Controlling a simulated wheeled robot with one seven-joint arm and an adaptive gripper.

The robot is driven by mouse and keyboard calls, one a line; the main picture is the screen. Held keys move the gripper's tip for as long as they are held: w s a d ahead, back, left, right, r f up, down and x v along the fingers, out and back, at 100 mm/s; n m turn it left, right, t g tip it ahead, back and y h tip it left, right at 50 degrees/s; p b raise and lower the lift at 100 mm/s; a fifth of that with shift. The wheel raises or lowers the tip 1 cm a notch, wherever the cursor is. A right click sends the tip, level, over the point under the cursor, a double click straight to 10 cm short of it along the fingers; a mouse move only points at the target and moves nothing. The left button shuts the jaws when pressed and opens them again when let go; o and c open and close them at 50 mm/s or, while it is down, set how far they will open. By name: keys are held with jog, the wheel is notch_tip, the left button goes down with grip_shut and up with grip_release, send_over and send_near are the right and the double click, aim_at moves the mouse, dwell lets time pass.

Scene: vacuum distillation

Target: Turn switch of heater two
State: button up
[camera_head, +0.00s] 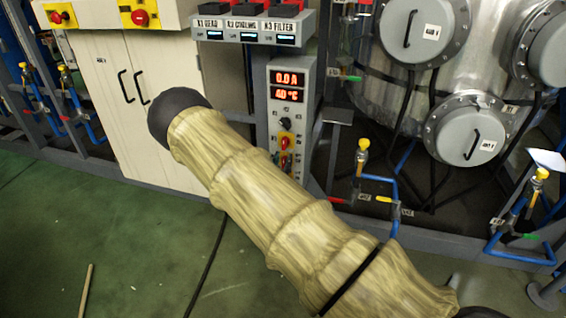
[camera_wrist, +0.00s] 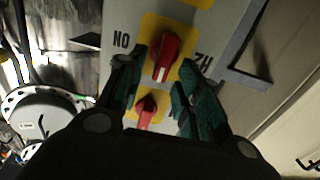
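In the wrist view, a red rotary switch (camera_wrist: 165,57) on a yellow plate sits on a grey panel. The letters beside it are turned over and seem to read "ON" and "H2". My gripper (camera_wrist: 164,66) is open, with one dark green finger on each side of this switch. Narrow gaps show between fingers and knob; whether either finger touches it, I cannot tell. A second red switch (camera_wrist: 147,108) lies nearer the gripper's base, between the fingers.
In the head view, the panel's displays (camera_head: 288,87) read 0.0 A and 40 °C. A black knob (camera_head: 286,124) sits above the red switches. A metal vessel (camera_head: 410,85) and blue pipes (camera_head: 390,190) stand to the right, a pale cabinet (camera_head: 150,65) to the left.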

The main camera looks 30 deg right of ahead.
jog(key=shift+w+d, duration=0.15)
jog(key=shift+d, duration=0.05)
grip_shut()
